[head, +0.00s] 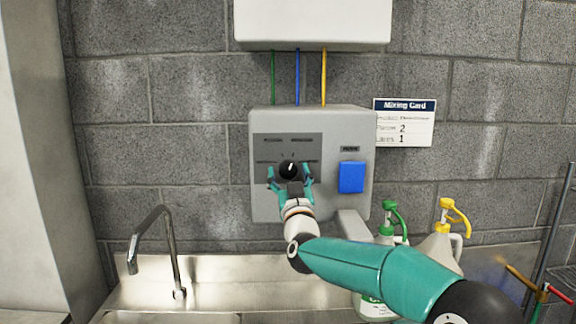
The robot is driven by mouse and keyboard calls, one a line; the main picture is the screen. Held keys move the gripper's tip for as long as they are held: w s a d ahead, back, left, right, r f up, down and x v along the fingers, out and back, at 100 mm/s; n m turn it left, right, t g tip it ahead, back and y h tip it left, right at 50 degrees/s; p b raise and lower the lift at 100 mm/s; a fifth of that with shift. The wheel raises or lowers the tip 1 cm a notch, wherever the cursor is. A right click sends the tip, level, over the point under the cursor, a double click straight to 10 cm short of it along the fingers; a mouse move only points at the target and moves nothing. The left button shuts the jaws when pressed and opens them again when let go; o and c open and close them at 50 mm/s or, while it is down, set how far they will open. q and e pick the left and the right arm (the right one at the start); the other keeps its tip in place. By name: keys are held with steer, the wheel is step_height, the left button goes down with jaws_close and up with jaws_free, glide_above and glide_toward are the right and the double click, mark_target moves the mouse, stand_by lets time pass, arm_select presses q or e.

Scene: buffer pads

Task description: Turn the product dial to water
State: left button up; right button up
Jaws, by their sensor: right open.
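The product dial (289,169) is a black round knob with a white pointer mark on the dark panel of a grey dispenser box (262,211). The pointer stands near upright, leaning slightly right. The labels around the dial are too small to read. My right gripper (290,177) is open, with its teal fingers on the left and right of the dial's lower part. I cannot tell whether the fingers touch the dial. My left gripper is not in view.
A blue button (351,177) is right of the dial. Green, blue and yellow tubes run up to a white box (312,22). A mixing card (404,122) hangs at the right. Bottles with green (394,217) and yellow (455,214) pumps stand behind my right arm. A faucet (168,240) rises at the left.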

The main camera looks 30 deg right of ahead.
steer(key=shift+w+d+r, duration=0.1)
steer(key=shift+w+d, duration=0.05)
steer(key=shift+w, duration=0.15)
steer(key=c, duration=0.9)
steer(key=shift+a, duration=0.25)
steer(key=shift+c, duration=1.2)
steer(key=shift+d, duration=0.2)
